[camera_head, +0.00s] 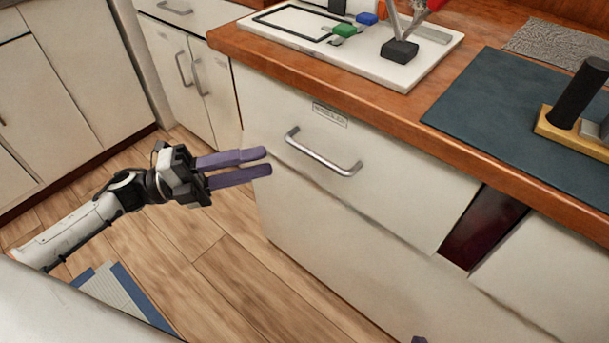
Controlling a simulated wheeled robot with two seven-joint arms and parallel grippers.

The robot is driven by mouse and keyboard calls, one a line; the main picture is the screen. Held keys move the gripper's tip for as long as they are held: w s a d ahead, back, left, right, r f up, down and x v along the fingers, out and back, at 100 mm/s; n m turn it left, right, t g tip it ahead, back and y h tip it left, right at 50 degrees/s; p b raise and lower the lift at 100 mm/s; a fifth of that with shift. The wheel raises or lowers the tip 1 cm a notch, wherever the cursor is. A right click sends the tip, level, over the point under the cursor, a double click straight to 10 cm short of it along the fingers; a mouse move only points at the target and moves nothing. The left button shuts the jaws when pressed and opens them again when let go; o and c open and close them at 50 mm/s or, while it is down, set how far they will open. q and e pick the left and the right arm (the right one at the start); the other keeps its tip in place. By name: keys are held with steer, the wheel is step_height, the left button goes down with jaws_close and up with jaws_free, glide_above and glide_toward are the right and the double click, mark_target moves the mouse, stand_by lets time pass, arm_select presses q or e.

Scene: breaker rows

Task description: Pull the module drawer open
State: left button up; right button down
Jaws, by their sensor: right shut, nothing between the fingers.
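The module drawer (385,190) is a cream front under the wooden counter, with a small label plate (330,114) and a silver bar handle (322,156). Its front looks flush with the cabinet below, so it appears closed. My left gripper (269,161) comes in from the left, its two purple fingers pointing right with a gap between them. It is open and empty, left of the handle and apart from it in the picture. Only a small purple tip of my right gripper (419,339) shows at the bottom edge, below the drawer; the rest is out of view.
A white board (425,65) with green, blue and black pieces lies on the counter (400,103). A dark mat (500,110) holds a black-and-brass object (580,110). A dark recess (485,228) is right of the drawer. The wooden floor before the drawer is mostly clear.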

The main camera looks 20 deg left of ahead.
arm_select(q)
steer(key=w+d+r+m+g, duration=0.1)
steer(key=w+d+m, duration=0.1)
steer(key=d, duration=0.7)
steer(key=shift+w+r+g, duration=0.25)
steer(key=shift+w+g, duration=0.15)
steer(key=shift+w, duration=0.35)
steer(key=shift+c, duration=0.4)
jaws_close()
